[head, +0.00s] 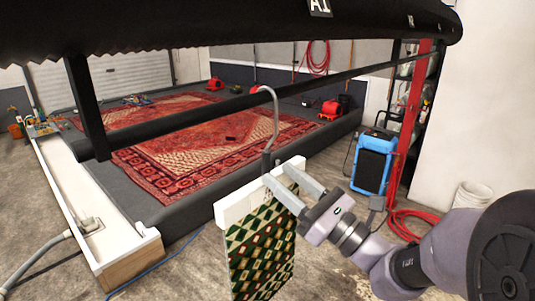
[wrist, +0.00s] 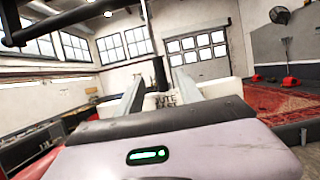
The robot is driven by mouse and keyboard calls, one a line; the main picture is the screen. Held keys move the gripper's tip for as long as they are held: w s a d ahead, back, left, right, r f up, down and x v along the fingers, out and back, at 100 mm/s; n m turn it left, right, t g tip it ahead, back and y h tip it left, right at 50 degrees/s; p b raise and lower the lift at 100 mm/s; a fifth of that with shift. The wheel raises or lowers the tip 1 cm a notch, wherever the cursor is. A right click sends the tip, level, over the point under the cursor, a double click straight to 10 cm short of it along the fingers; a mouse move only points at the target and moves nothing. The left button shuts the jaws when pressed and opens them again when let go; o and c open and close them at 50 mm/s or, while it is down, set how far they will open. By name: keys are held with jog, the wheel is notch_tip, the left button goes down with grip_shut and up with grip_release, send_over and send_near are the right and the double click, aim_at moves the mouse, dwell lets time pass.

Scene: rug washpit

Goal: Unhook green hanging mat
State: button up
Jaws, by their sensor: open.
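The green mat (head: 262,250), with red and cream diamonds, hangs from a white hanger bar (head: 235,209) in the head view. A grey hook (head: 276,120) rises from the bar, and its curved top meets the black rail (head: 205,106). My gripper (head: 277,172) is open at the bar, its two fingers on either side of the hook's dark lower stem. In the wrist view the stem (wrist: 160,73) stands between the open fingers (wrist: 157,85), with a pale lettered surface behind. I cannot tell whether either finger touches the stem.
A red patterned rug (head: 205,150) lies in the low dark-edged pit behind the rail. A white ledge (head: 95,215) runs along the left. A blue machine (head: 373,160) with red hose stands right of the mat, and a white bucket (head: 471,194) is farther right. A dark roll overhangs the top.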

aim_at(270, 165)
jog(key=shift+p+x, duration=1.2)
jog(key=shift+x, duration=1.5)
jog(key=shift+f, duration=0.15)
grip_shut()
jog(key=shift+r, duration=0.2)
notch_tip(270, 165, up, 4)
jog(key=p, duration=0.3)
jog(key=shift+r+p, duration=0.1)
jog(key=shift+p, duration=0.25)
jog(key=shift+d, duration=0.1)
